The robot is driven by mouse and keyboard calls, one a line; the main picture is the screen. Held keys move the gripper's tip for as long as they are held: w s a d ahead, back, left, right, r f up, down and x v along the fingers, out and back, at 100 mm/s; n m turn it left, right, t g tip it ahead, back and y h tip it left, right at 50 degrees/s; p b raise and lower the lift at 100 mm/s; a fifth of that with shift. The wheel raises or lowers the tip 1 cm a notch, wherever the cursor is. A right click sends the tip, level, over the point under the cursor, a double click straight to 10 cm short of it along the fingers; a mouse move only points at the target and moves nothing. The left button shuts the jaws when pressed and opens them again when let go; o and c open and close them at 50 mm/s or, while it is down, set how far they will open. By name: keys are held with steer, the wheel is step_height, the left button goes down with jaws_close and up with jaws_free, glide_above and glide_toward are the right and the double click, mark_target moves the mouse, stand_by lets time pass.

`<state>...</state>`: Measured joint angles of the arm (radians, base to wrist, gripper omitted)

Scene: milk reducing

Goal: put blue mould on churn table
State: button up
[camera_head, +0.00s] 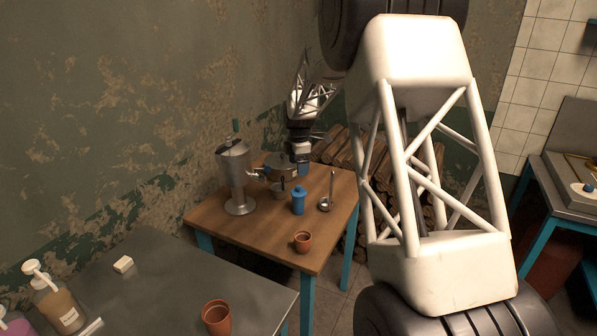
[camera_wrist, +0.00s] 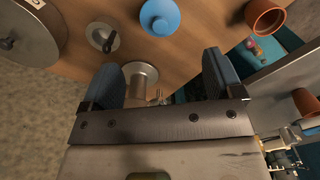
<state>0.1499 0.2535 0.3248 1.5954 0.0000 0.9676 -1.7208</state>
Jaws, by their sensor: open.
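The blue mould (camera_head: 298,201) stands upright on the wooden-topped table (camera_head: 245,238), between the metal vessels and a small clay cup. In the wrist view the mould (camera_wrist: 160,17) shows from above as a round blue top, beyond my fingertips. My gripper (camera_head: 303,168) is above the back part of this table, behind the mould and apart from it. In the wrist view my gripper (camera_wrist: 163,78) is open, its two blue-grey fingers wide apart with nothing held between them. No label shows which table is the churn table.
A ladle-like tool (camera_head: 325,203) and a clay cup (camera_head: 303,241) stand near the mould. A grey table (camera_head: 165,290) in front has a bare middle.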

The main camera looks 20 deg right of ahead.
steer(key=shift+r, duration=0.2)
stand_by(0.5)
steer(key=s+a+r+m, duration=0.3)
steer(key=s+r, duration=0.2)
steer(key=s, duration=0.4)
steer(key=s+a+r+m+t, duration=0.1)
steer(key=s+a+r+m, duration=0.2)
steer(key=s, duration=0.5)
steer(key=s+a+r+m, duration=0.25)
steer(key=s+r, duration=0.35)
steer(key=s, duration=0.3)
steer(key=s+a+f+m, duration=0.1)
steer(key=s+m, duration=0.4)
steer(key=s, duration=0.9)
steer(key=s+a+f+m+t, duration=0.1)
steer(key=s+m, duration=0.3)
steer(key=s, duration=1)
steer(key=shift+s+a+m+t, duration=0.3)
steer(key=shift+s+a+m, duration=0.1)
steer(key=shift+a, duration=0.5)
